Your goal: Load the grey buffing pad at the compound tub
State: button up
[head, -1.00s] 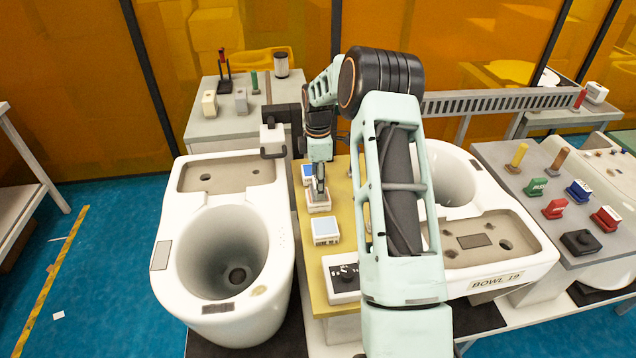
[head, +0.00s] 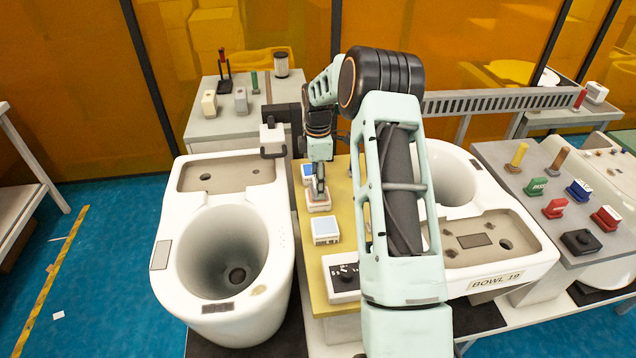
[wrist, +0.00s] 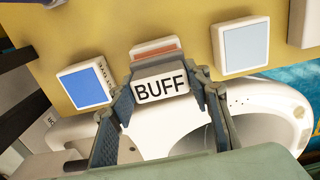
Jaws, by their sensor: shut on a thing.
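My gripper (head: 318,188) is shut on the buffing pad (wrist: 160,88), a block whose pale face reads "BUFF"; the fingers stand on either side of it in the wrist view. The pad is at the near edge of a shallow square tub with an orange-red top (wrist: 156,47). It partly covers the tub, and I cannot tell whether they touch. In the head view the red-topped tub (head: 318,205) is the middle of three on the yellow bench, and the gripper hides most of the pad.
A black-dial control box (head: 344,278) stands in front on the yellow bench (head: 338,199). A white toilet bowl (head: 283,240) is left of it, another (head: 515,262) right.

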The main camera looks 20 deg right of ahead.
jog(key=shift+r+p, duration=2)
jog(key=shift+r, duration=1.55)
jog(key=shift+a, duration=0.1)
jog(key=s+a+r+m, duration=0.1)
jog(key=s+a+m, duration=0.5)
jog(key=s+m, duration=0.2)
jog(key=s+a+r+m, duration=0.1)
jog(key=s+a+m, duration=0.5)
jog(key=s, duration=0.3)
jog(key=shift+s+a+r+m, duration=0.15)
jog(key=shift+s+a+m, duration=0.15)
jog(key=shift+m, duration=0.6)
